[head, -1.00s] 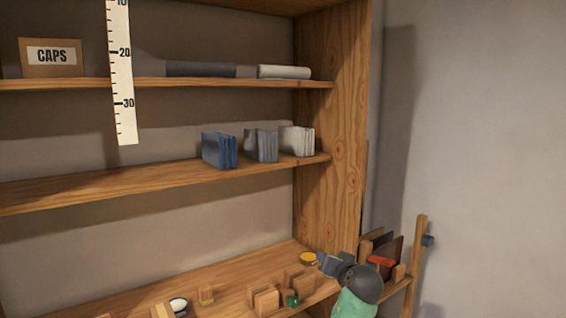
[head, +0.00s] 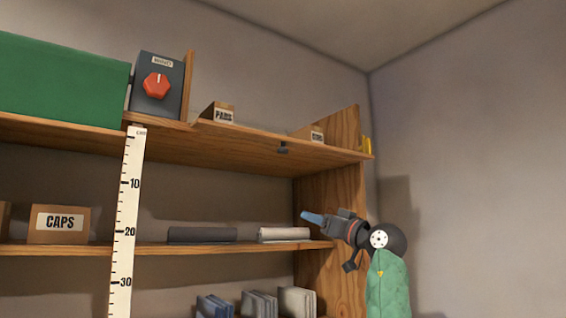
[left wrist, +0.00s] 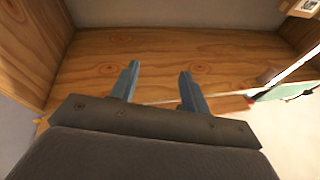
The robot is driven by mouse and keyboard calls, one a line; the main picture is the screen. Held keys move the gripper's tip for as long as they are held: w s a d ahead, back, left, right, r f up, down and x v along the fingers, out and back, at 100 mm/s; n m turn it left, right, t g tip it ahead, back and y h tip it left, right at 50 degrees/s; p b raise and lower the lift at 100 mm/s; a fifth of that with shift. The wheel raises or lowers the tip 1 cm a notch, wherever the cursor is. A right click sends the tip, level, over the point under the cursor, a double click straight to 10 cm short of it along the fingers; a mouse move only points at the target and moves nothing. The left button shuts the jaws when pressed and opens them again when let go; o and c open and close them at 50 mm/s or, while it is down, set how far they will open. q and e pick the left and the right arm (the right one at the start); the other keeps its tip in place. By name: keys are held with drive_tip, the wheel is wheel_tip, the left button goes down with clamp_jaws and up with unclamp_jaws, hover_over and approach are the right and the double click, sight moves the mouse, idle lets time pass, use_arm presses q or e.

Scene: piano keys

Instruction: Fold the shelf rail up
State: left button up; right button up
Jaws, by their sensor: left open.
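A wooden board, which looks like the shelf rail (head: 245,142), runs along the front of the top shelf's right part. It slopes downward and has a small dark knob (head: 283,149) on its lower edge. My left gripper (head: 312,217) is in front of the right side panel, below the top shelf and a little above the middle shelf. It touches nothing that I can see. In the left wrist view its two blue-grey fingers (left wrist: 158,80) are apart and empty, with wood boards beyond them. My right gripper is not in view.
A green box (head: 65,80) and a dark box with a red dial (head: 156,86) stand on the top shelf. A measuring strip (head: 127,215) hangs in front. The middle shelf holds a CAPS box (head: 58,223) and rolls (head: 203,234). Free room lies right of the side panel (head: 342,185).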

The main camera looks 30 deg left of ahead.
sight(287, 151)
use_arm(q)
drive_tip(key=s+r+n+g+y+p, duration=0.1)
drive_tip(key=s+r+n+g, duration=0.4)
drive_tip(key=r, duration=1)
drive_tip(key=shift+m+t, duration=0.4)
drive_tip(key=shift+m, duration=0.3)
drive_tip(key=p+x, duration=0.1)
drive_tip(key=x, duration=0.1)
drive_tip(key=p+x, duration=0.1)
drive_tip(key=x, duration=0.1)
drive_tip(key=s+p+x, duration=0.1)
drive_tip(key=p+x, duration=0.1)
drive_tip(key=shift+r, duration=0.25)
drive_tip(key=shift+a+r+p, duration=0.1)
drive_tip(key=shift+a+p, duration=0.2)
drive_tip(key=shift+a, duration=0.35)
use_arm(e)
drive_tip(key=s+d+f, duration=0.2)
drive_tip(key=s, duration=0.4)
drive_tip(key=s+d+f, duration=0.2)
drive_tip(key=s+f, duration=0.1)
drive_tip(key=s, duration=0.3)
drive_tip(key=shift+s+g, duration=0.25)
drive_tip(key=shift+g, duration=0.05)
use_arm(q)
drive_tip(key=c, duration=0.9)
drive_tip(key=shift+c, duration=0.2)
